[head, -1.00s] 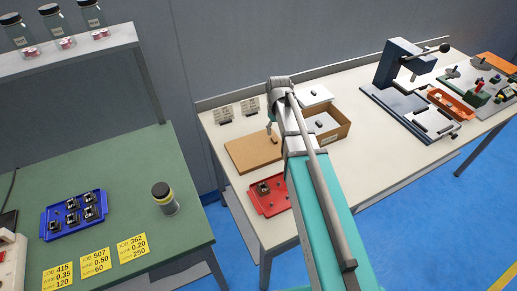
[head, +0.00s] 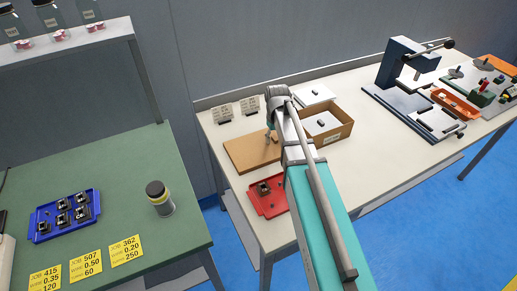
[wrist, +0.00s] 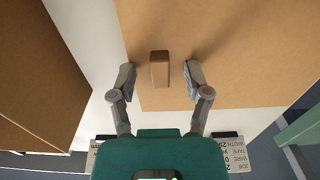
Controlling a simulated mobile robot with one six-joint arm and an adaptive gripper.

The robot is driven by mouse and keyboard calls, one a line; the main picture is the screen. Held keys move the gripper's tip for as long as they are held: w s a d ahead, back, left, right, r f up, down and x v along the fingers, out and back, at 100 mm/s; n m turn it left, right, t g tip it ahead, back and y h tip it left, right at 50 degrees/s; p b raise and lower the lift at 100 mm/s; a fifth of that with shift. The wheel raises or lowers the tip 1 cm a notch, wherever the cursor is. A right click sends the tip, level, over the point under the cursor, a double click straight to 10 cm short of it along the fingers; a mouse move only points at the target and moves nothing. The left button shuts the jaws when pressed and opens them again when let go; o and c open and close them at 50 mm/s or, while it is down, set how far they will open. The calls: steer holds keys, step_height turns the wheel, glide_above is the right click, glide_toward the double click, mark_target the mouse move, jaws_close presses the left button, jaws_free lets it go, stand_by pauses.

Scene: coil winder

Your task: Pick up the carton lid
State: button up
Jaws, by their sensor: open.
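The carton lid (head: 250,154) is a flat brown board lying on the cream bench, with a small block handle on top. In the wrist view the lid (wrist: 240,55) fills the upper middle and right, and its handle (wrist: 160,72) stands up near the edge closest to me. My gripper (wrist: 160,76) is open, with one finger on each side of the handle and a visible gap on both sides. In the head view my gripper (head: 270,136) is over the lid's right part, and my arm hides some of the bench there.
An open brown carton (head: 340,134) stands right of the lid. A red tray (head: 267,203) with a part lies in front of it. Grey labelled blocks (head: 249,105) and a white sheet (head: 314,95) lie behind. A press (head: 405,65) stands further right.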

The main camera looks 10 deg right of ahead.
steer(key=shift+c, duration=0.3)
jaws_close()
stand_by(0.3)
steer(key=shift+r, duration=0.2)
step_height(320, 180, up, 3)
steer(key=p, duration=0.3)
steer(key=shift+f, duration=0.1)
steer(key=s+r+p, duration=1)
steer(key=s, duration=0.4)
steer(key=shift+a, duration=0.45)
